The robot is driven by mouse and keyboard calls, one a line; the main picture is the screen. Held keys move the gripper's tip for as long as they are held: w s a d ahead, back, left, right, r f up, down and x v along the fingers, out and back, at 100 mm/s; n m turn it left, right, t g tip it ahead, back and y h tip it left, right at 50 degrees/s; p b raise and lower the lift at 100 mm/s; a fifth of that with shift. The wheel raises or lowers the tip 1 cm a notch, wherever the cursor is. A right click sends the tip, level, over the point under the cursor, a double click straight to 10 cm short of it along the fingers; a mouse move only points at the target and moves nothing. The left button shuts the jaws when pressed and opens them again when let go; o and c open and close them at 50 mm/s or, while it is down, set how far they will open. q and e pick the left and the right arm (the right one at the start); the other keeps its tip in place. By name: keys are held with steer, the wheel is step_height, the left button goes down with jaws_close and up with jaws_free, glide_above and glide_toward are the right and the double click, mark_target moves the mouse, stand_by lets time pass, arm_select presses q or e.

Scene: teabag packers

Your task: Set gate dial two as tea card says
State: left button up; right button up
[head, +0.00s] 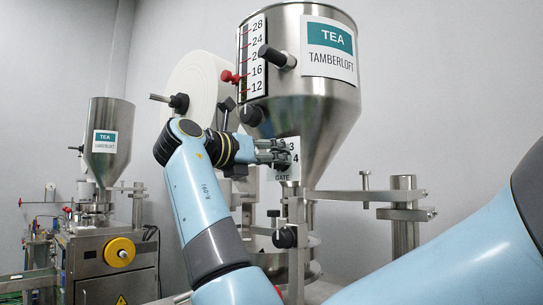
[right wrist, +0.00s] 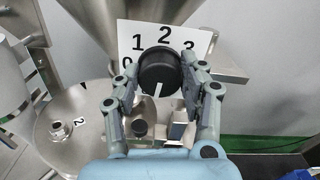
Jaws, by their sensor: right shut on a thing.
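The gate dial is a black round knob (right wrist: 160,72) on a white plate (right wrist: 128,32) with numbers 0, 1, 2 and 3 showing around it. A short white line on the knob points down in the right wrist view. My right gripper (right wrist: 161,84) is shut on the knob, one finger on each side. In the head view my right gripper (head: 282,153) covers the knob; 3, 4 and GATE show on the plate (head: 284,174). The tea card (head: 328,47) on the hopper reads TEA TAMBERLOFT. My left gripper is not in view.
The steel hopper (head: 291,104) rises over the dial, with a 12 to 28 scale (head: 253,57) and a black handle. Another black knob (head: 285,237) sits below. A second machine with a smaller hopper (head: 107,160) stands at left. A steel post (head: 404,236) stands at right.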

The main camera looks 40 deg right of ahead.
steer(key=shift+s+f+m+b, duration=0.15)
steer(key=shift+m+b, duration=1.05)
steer(key=shift+m, duration=3.1)
steer(key=shift+w+f+m+b, duration=0.15)
steer(key=shift+m+b, duration=1)
steer(key=shift+m, duration=3.15)
steer(key=shift+s+f+m+b, duration=0.2)
steer(key=shift+m+b, duration=1)
steer(key=shift+m, duration=3.1)
